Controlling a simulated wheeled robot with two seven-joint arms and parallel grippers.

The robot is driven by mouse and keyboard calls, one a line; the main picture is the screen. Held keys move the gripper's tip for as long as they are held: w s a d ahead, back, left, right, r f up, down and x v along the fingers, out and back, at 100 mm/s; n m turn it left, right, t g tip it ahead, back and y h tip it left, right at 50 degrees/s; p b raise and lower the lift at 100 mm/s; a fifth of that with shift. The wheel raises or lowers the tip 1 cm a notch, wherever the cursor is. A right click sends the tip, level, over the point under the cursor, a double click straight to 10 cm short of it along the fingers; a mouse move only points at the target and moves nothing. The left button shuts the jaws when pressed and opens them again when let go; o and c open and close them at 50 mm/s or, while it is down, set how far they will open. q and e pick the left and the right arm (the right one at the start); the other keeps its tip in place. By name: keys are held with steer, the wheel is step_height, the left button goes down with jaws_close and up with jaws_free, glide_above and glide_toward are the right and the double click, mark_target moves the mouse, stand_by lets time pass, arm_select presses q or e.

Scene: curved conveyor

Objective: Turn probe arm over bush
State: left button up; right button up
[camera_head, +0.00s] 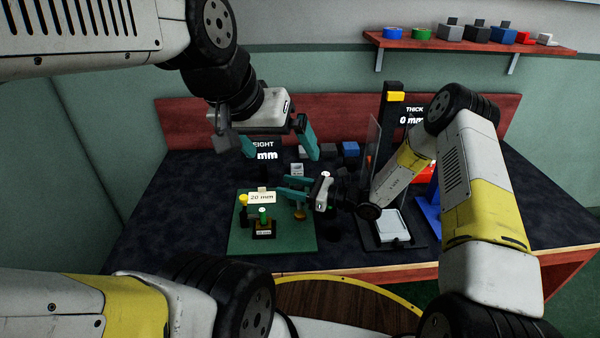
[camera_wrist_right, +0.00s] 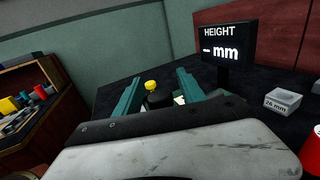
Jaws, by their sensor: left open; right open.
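A green mat (camera_head: 240,236) on the dark table carries a yellow-topped piece (camera_head: 243,200), a small green piece on a dark base (camera_head: 264,217), a "20 mm" label (camera_head: 262,197) and a brass-coloured piece (camera_head: 299,214). I cannot tell for sure which parts are the probe arm and the bush. My right gripper (camera_head: 283,187) is open above the mat's right part. In the right wrist view a yellow knob (camera_wrist_right: 151,86) on a dark body shows between its fingers, apparently beyond them. My left gripper (camera_head: 280,147) is open and empty, above the table's back-left part.
The height display (camera_head: 266,156) stands behind the mat, partly hidden by my left gripper; it reads "-- mm" in the right wrist view (camera_wrist_right: 220,50). A labelled grey block (camera_wrist_right: 283,101) sits near it. A black post (camera_head: 394,120), clear panel (camera_head: 372,150) and pale plate (camera_head: 391,226) stand right.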

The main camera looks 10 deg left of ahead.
jaws_close()
stand_by(1.4)
